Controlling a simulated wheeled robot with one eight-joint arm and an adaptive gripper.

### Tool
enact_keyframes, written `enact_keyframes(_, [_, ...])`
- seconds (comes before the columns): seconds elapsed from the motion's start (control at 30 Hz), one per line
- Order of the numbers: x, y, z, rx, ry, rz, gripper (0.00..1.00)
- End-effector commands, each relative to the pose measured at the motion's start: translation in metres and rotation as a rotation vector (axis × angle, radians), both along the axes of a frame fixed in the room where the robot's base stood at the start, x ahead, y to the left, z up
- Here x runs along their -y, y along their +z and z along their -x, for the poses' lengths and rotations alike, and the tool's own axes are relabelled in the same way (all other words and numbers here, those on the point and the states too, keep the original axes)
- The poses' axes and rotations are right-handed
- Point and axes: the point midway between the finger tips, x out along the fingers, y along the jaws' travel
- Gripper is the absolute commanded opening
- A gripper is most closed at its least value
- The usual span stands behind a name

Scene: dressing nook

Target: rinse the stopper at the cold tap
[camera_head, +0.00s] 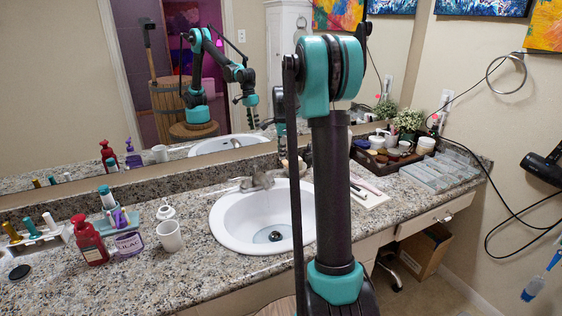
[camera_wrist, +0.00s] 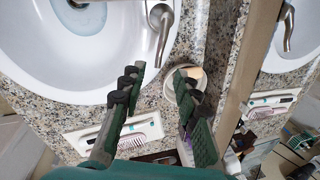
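The white oval sink (camera_head: 225,222) is set in the granite counter. A tap spout (camera_head: 262,180) stands at its back rim and shows in the wrist view (camera_wrist: 161,30). A dark round piece (camera_head: 275,236) lies at the drain; I cannot tell if it is the stopper or the drain fitting. Its edge shows at the top of the wrist view (camera_wrist: 80,3). My gripper (camera_wrist: 158,90) is open and empty, its fingers apart above the counter beside the sink. A small round dish (camera_wrist: 172,90) with a tan item (camera_wrist: 195,73) shows beyond the fingers. My arm hides part of the sink's right side.
A red pump bottle (camera_head: 88,240), a purple bottle (camera_head: 128,242) and a white cup (camera_head: 170,236) stand left of the sink. A dark tray (camera_head: 375,165) of jars stands to the right. A white tray with a brush (camera_wrist: 125,133) lies near my gripper. The mirror backs the counter.

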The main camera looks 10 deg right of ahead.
Motion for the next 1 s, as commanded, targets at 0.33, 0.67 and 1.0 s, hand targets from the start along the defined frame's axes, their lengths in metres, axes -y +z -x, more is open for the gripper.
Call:
enact_keyframes(0.33, [-0.001,0.033,0.007,0.0,0.0,0.0,0.32])
enact_keyframes(0.67, [-0.001,0.034,0.008,0.001,0.005,0.001,0.32])
enact_keyframes(1.0, [-0.025,0.017,0.104,0.036,0.409,0.088,0.32])
